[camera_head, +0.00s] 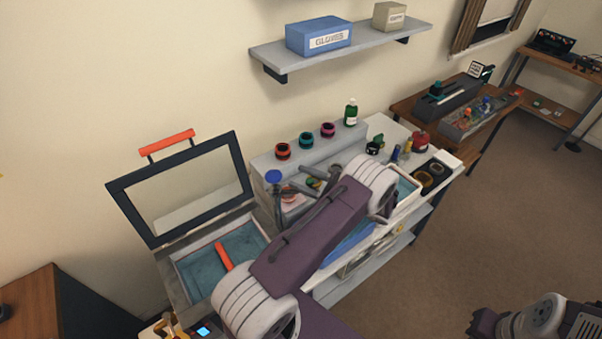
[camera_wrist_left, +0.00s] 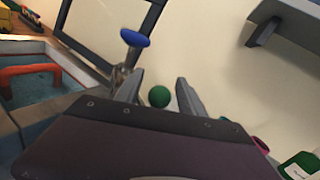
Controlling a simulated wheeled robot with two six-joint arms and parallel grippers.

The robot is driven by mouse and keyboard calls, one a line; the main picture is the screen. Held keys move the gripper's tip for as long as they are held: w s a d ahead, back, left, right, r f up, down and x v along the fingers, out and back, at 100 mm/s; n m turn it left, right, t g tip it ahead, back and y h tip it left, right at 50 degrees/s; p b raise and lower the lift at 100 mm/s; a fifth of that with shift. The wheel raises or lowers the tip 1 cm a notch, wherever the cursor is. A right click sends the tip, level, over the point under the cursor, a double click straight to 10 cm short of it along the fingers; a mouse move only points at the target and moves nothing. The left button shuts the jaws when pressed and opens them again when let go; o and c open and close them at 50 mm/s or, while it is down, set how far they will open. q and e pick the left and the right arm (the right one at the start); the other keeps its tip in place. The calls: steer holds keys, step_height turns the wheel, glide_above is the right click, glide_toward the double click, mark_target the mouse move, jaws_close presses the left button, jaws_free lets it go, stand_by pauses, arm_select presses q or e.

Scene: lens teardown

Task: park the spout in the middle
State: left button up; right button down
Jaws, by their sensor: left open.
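No part that I can name for sure as the spout shows. A blue knob (camera_head: 273,177) stands on a thin stem at the left end of the white bench. It also shows in the left wrist view (camera_wrist_left: 135,38), just left of my left gripper's fingers. My left gripper (camera_head: 308,180) is over the bench, to the right of the blue knob. It is open, and nothing is clasped in it. In the left wrist view a green ball (camera_wrist_left: 159,97) shows between the fingers; I cannot tell its distance. Of my right arm only a part shows at the lower right.
A lidded box with its framed lid (camera_head: 122,200) raised stands left, a red-orange bar (camera_head: 223,257) inside. Several coloured rings line the grey ledge (camera_head: 262,160) behind, with a green bottle (camera_head: 351,112). A wall shelf (camera_head: 375,42) hangs above. My left arm covers part of the bench.

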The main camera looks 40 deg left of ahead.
arm_select(q)
steer(key=shift+a, duration=0.25)
jaws_close()
stand_by(1.3)
